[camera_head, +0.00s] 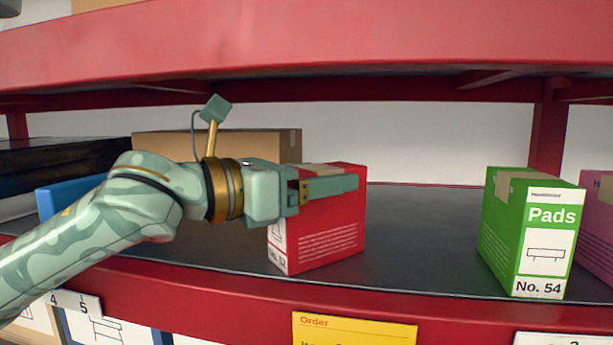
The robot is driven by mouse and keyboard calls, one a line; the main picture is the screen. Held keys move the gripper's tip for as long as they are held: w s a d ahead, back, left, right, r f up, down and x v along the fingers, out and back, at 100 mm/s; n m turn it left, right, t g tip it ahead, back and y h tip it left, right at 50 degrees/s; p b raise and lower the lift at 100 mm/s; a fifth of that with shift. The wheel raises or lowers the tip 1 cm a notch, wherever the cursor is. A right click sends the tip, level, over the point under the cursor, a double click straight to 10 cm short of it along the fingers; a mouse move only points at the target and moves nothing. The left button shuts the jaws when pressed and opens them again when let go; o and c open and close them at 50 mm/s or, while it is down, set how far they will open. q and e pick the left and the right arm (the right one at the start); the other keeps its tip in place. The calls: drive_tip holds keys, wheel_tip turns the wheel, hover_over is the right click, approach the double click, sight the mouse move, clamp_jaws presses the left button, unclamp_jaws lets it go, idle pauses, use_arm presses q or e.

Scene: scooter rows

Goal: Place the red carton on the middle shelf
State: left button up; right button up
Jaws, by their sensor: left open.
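The red carton (335,235) stands upright on the dark shelf (420,240), a little right of the picture's middle. Its label reads No. 52. My left arm comes in from the left, and my left gripper (330,185) is open at the carton's upper part. A finger crosses in front of the carton's upper face. The other finger is mostly hidden, and I cannot tell whether the fingers touch the carton. My right gripper is not in view.
A green Pads carton (505,235) stands to the right, with a pink carton (598,230) beyond it. A brown box (225,145) and a blue box (70,195) stand to the left. A red beam (300,50) runs above. The shelf between the red and green cartons is clear.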

use_arm(q)
drive_tip(key=shift+s+a+r, duration=0.1)
drive_tip(key=shift+a+r, duration=0.1)
drive_tip(key=shift+r, duration=0.15)
drive_tip(key=b+v, duration=0.2)
drive_tip(key=v, duration=1)
drive_tip(key=shift+a+b, duration=0.2)
drive_tip(key=shift+b, duration=0.15)
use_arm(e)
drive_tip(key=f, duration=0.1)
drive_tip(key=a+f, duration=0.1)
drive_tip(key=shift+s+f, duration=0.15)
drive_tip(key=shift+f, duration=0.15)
use_arm(q)
drive_tip(key=shift+f, duration=0.1)
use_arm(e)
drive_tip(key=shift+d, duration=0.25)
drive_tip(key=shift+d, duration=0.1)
